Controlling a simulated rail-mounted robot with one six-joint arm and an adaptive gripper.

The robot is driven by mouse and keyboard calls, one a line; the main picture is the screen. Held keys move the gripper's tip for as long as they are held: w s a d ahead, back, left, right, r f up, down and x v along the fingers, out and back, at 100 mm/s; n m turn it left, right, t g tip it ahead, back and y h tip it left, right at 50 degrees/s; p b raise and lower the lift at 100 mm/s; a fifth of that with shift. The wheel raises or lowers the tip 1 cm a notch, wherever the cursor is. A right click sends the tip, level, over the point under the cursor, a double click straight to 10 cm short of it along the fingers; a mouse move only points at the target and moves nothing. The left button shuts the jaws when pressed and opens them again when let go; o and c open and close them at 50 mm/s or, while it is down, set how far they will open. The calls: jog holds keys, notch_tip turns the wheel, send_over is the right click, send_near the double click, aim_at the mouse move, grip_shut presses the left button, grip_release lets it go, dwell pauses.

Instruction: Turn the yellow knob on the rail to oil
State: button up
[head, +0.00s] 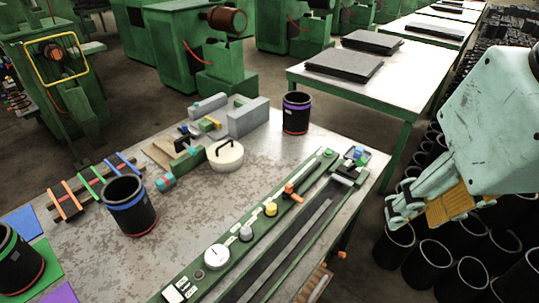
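The yellow knob (271,209) sits on the green rail (310,174) that runs diagonally along the front right of the worktable. It stands between a pale knob (246,233) and an orange lever (292,193). The oil marking is too small to read, and I cannot tell which way the knob points. My gripper (398,211) hangs at the right, beyond the table's right edge and well apart from the knob. Its fingers overlap from this angle, so I cannot tell whether it is open or shut. I see nothing held in it.
A round white gauge (216,257) sits lower on the rail. Black sleeves stand on the table, one at the back (296,114) and one at the left (130,207). Many black sleeves (463,280) stand below my gripper.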

jog(key=shift+o, duration=1.4)
jog(key=shift+w, duration=0.1)
